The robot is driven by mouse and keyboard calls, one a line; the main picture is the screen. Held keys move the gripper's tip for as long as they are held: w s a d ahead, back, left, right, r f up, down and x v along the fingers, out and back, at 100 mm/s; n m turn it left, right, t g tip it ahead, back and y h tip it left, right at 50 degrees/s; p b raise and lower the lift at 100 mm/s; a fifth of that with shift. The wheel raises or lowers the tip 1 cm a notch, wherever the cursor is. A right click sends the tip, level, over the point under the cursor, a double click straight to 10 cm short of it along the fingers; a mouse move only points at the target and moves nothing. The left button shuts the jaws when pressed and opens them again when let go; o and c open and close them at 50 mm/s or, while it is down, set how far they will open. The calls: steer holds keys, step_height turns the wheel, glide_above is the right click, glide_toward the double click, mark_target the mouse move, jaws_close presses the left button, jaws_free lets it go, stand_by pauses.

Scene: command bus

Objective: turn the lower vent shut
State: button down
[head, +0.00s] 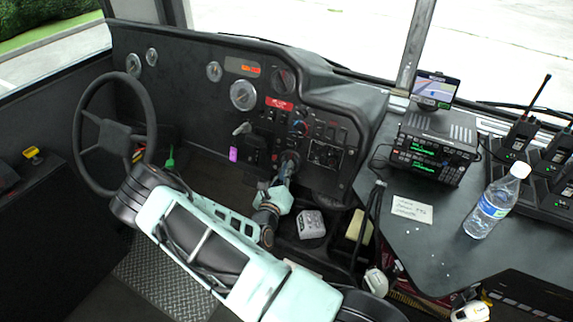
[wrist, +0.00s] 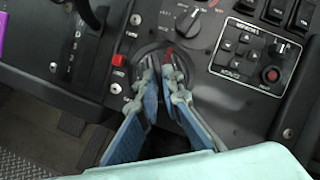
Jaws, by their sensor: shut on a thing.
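The lower vent (wrist: 147,53) is a round dark fitting low on the black dashboard. In the wrist view my gripper (wrist: 160,75) reaches over it, with both blue-padded fingers close together at its middle. The fingers are shut on the vent's inner part, and they hide most of it. A bit of red shows beside the fingertips. In the head view my gripper (head: 288,163) meets the dash at the vent, below the small knobs. The slats' angle cannot be made out.
A rotary knob (wrist: 188,22) sits just above the vent, and a keypad panel (wrist: 255,57) is to its right. In the head view the steering wheel (head: 112,135) is at left. A water bottle (head: 495,205) stands on the right console (head: 430,245).

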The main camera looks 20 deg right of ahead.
steer(key=shift+n, duration=0.3)
steer(key=c, duration=2.1)
jaws_free()
steer(key=shift+s+a, duration=0.1)
steer(key=v, duration=1.1)
steer(key=shift+s+a, duration=0.15)
steer(key=shift+s, duration=0.25)
steer(key=shift+a, duration=0.1)
